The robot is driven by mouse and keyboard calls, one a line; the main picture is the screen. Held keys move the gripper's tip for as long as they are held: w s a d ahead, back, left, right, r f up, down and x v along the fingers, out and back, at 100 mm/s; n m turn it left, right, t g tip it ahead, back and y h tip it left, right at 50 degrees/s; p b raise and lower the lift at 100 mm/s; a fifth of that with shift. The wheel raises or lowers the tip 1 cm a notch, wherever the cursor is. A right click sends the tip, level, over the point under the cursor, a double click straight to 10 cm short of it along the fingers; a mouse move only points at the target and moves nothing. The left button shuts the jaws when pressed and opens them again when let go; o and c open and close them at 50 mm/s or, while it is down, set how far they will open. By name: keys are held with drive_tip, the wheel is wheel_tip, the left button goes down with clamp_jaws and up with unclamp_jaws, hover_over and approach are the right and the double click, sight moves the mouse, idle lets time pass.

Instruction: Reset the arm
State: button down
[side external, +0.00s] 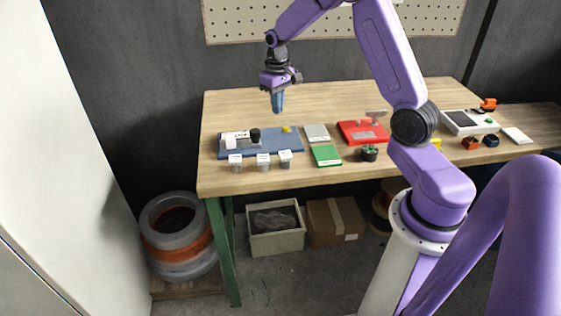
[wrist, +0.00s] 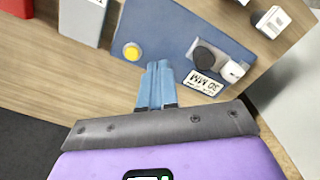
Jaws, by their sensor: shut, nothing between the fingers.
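My gripper (side external: 278,101) hangs above the back part of the wooden workbench, its blue fingers pointing down. In the wrist view its blue fingers (wrist: 157,68) lie side by side, shut, with nothing between them. The blue mat (side external: 268,149) lies below it on the bench and carries a white device with a black knob (side external: 254,134) and a small yellow piece (side external: 287,129). In the wrist view the yellow piece (wrist: 132,51) shows as a round disc just left of the fingertips, and a label reading "30 MM" (wrist: 202,84) is to their right.
Several small labelled blocks (side external: 263,160) stand along the front of the mat. Right of it are a grey plate (side external: 317,133), a green plate (side external: 326,155), a red plate (side external: 358,139) and a dark knob (side external: 369,152). A white panel device (side external: 468,122) stands further right. The back left bench is clear.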

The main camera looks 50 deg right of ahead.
drive_tip(key=s+a+r+n, duration=0.3)
drive_tip(key=s+a, duration=0.3)
drive_tip(key=a, duration=0.3)
drive_tip(key=s+a+r+n, duration=0.3)
drive_tip(key=s+a+r, duration=0.1)
drive_tip(key=s+a, duration=0.4)
drive_tip(key=s+a+n, duration=0.2)
drive_tip(key=s+n, duration=0.2)
drive_tip(key=s, duration=0.5)
drive_tip(key=s+a+n, duration=0.2)
drive_tip(key=s+n, duration=0.2)
drive_tip(key=s, duration=0.6)
drive_tip(key=shift+s+r, duration=0.15)
drive_tip(key=shift+r, duration=0.3)
